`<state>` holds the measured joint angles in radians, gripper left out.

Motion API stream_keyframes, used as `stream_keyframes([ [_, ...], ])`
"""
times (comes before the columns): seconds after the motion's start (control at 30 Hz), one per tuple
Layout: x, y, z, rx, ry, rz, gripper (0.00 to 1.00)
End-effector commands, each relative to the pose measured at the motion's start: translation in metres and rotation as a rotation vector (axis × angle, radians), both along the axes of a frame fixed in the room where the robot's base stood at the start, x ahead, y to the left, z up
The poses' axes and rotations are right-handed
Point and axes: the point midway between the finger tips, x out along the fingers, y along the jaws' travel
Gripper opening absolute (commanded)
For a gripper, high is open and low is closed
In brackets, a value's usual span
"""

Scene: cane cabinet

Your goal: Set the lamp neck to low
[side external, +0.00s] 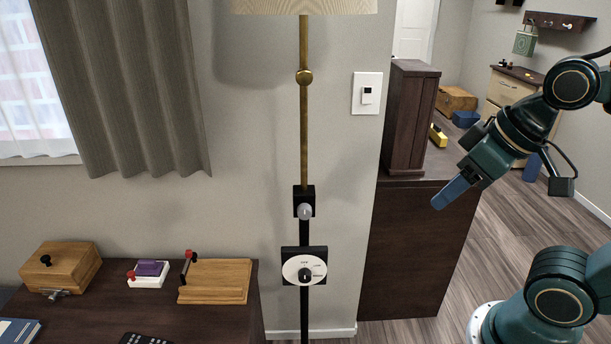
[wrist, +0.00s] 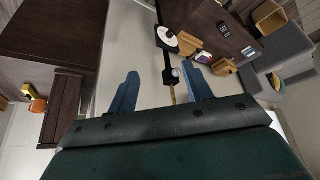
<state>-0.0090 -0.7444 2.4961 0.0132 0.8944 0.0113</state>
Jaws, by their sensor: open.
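The lamp stands against the wall, with a brass neck (side external: 304,130) upright below a pale shade (side external: 305,6) that is cut off at the top. A round brass joint (side external: 304,77) sits on the neck. Below it are a black block with a silver knob (side external: 304,210) and a white dial (side external: 291,268) with a black knob on a black plate. My gripper (side external: 450,195) is right of the lamp, apart from it, pointing down-left. In the wrist view my gripper (wrist: 160,90) has its two blue fingers spread and empty; the silver knob (wrist: 177,73) and the dial (wrist: 165,36) show beyond them.
A dark wood cabinet (side external: 405,120) stands on a dark counter (side external: 420,240) between the lamp and my arm. A white wall switch (side external: 367,94) is right of the neck. A dark table (side external: 215,315) holds a wooden box (side external: 62,268) and small devices at lower left.

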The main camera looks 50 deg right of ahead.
Motion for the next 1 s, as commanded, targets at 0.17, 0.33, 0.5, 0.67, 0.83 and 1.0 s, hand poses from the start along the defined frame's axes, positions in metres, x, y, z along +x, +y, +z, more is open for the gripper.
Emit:
stream_keyframes([
  [0.17,0.015,-0.003,0.007,0.018,-0.024,-0.073,0.5],
  [0.33,0.045,-0.007,0.02,0.05,-0.082,-0.219,0.5],
  [0.5,0.081,-0.008,0.037,0.092,-0.174,-0.4,0.5],
  [0.67,0.113,-0.002,0.055,0.135,-0.284,-0.559,0.5],
  [0.83,0.142,0.011,0.076,0.189,-0.423,-0.705,0.5],
  [1.0,0.164,0.032,0.099,0.26,-0.58,-0.824,0.5],
])
